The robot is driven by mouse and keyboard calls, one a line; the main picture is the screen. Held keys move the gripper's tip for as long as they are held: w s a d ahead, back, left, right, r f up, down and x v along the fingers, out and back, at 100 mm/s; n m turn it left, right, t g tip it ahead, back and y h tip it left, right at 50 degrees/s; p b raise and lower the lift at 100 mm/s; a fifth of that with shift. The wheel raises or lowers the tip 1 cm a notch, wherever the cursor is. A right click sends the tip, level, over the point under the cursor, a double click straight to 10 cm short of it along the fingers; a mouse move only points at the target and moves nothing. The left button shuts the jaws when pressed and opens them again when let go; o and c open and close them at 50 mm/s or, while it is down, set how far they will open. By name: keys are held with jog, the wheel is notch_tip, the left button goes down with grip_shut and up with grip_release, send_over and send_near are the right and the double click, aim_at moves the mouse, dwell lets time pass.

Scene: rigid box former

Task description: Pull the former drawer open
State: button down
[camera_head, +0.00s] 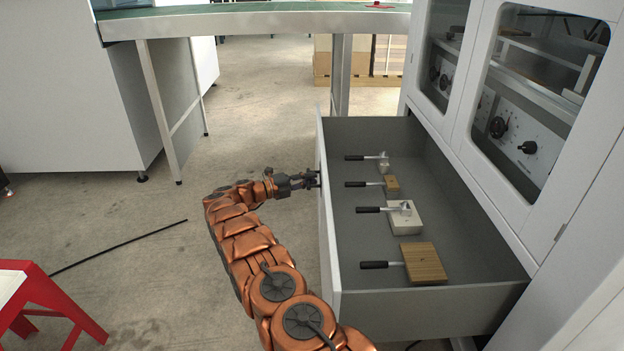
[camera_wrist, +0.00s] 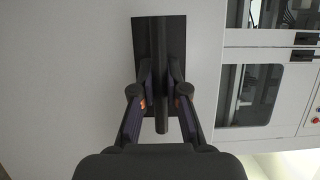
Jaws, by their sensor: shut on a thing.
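The former drawer (camera_head: 470,293) is a grey open-topped box standing well out of the white machine in the head view. Its white front panel shows in the wrist view (camera_wrist: 80,60). Several formers with black handles lie inside it, among them a large wooden block (camera_head: 424,262) and a white block (camera_head: 405,217). My gripper (camera_head: 312,179) is at the outer face of the drawer front, near its far end. In the wrist view its fingers (camera_wrist: 162,95) are shut on a dark upright handle (camera_wrist: 162,122) in front of a black plate (camera_wrist: 147,35).
The white machine (camera_head: 520,190) with glass windows stands on the right. A green-topped conveyor (camera_head: 240,20) crosses the back. A red stool (camera_head: 45,300) stands at the lower left, with a black cable (camera_head: 120,244) on the floor. The floor left of my arm is mostly clear.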

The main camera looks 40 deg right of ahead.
jog(key=shift+w+a, duration=0.1)
jog(key=shift+w, duration=0.1)
jog(key=c, duration=1.2)
grip_release()
jog(key=a, duration=0.4)
jog(key=w+a, duration=0.1)
jog(key=a, duration=0.3)
jog(key=w+a, duration=0.1)
jog(key=a, duration=0.2)
jog(key=shift+a, duration=0.4)
jog(key=shift+w, duration=0.1)
